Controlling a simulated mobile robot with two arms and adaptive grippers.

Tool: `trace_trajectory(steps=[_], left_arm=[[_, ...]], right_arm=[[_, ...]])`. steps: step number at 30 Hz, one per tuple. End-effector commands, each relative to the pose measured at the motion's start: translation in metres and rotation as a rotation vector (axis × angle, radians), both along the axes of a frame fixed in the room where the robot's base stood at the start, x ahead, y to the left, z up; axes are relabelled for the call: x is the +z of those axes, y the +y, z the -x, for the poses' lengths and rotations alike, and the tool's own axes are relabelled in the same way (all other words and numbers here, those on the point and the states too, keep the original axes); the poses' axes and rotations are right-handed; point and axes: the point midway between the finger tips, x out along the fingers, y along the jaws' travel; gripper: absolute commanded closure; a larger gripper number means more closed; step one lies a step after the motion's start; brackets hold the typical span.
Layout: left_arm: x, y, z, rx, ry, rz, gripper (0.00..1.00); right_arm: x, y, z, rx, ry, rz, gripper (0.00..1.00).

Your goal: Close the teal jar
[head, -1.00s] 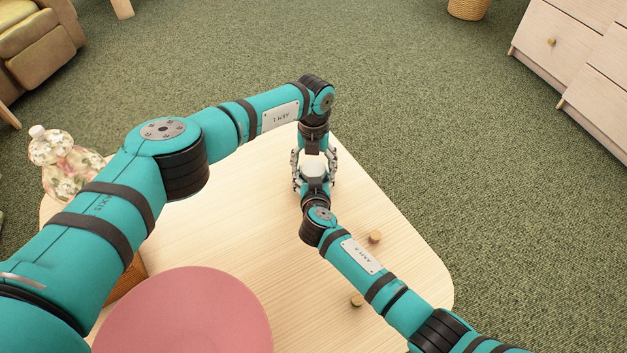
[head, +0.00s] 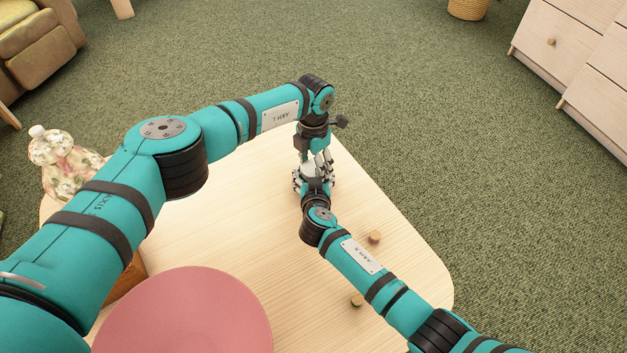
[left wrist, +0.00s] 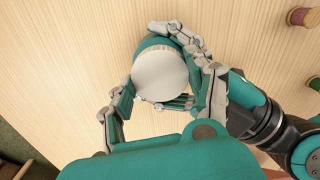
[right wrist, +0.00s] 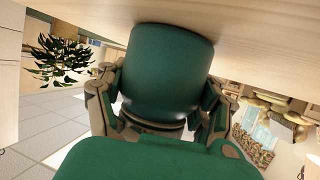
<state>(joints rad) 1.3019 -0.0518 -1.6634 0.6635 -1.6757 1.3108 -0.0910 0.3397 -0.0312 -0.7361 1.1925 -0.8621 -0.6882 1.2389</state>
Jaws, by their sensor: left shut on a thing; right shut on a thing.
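The teal jar (right wrist: 168,65) stands on the light wood table, its body filling the middle of the right wrist view. My right gripper (head: 314,186) is shut around the jar's body from the near side, a finger on each flank. The jar's white round lid (left wrist: 161,74) is on top of it in the left wrist view, with a little teal showing beside its edge. My left gripper (head: 321,164) is above the jar, its fingers shut around the lid. The fingers hide much of the jar in the head view, and I cannot tell how tightly the lid sits.
A floral vase (head: 65,165) stands far left. The table's middle is clear.

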Motion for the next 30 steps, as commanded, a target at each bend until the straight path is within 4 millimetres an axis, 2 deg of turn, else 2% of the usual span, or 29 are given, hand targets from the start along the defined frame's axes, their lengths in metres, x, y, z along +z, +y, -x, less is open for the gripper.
trace_trajectory(steps=[2, 3, 9, 16, 20, 23, 30], left_arm=[[0.0, -0.001, 0.001, 0.001, 0.003, 0.001, 0.83], [0.0, -0.001, 0.001, 0.001, 0.003, 0.001, 0.42], [0.0, -0.001, 0.001, 0.003, 0.002, 0.001, 0.18], [0.0, -0.001, 0.001, 0.004, 0.002, 0.001, 0.18], [0.007, -0.001, 0.0, 0.002, 0.001, 0.001, 0.18], [0.022, 0.0, 0.0, 0.002, -0.001, 0.001, 0.18], [0.074, 0.0, -0.001, 0.003, -0.001, 0.001, 0.18]], right_arm=[[0.0, 0.0, 0.0, 0.001, 0.001, 0.0, 1.0], [0.0, 0.0, 0.0, 0.001, 0.001, 0.0, 1.0], [0.0, 0.0, 0.0, 0.0, 0.001, 0.0, 1.0], [0.0, 0.0, 0.0, 0.0, 0.001, 0.0, 1.0], [0.0, 0.0, 0.0, 0.0, 0.001, 0.0, 1.0], [0.0, 0.0, 0.0, 0.0, 0.001, 0.0, 1.0], [0.0, -0.001, 0.0, -0.001, 0.001, 0.0, 1.0]])
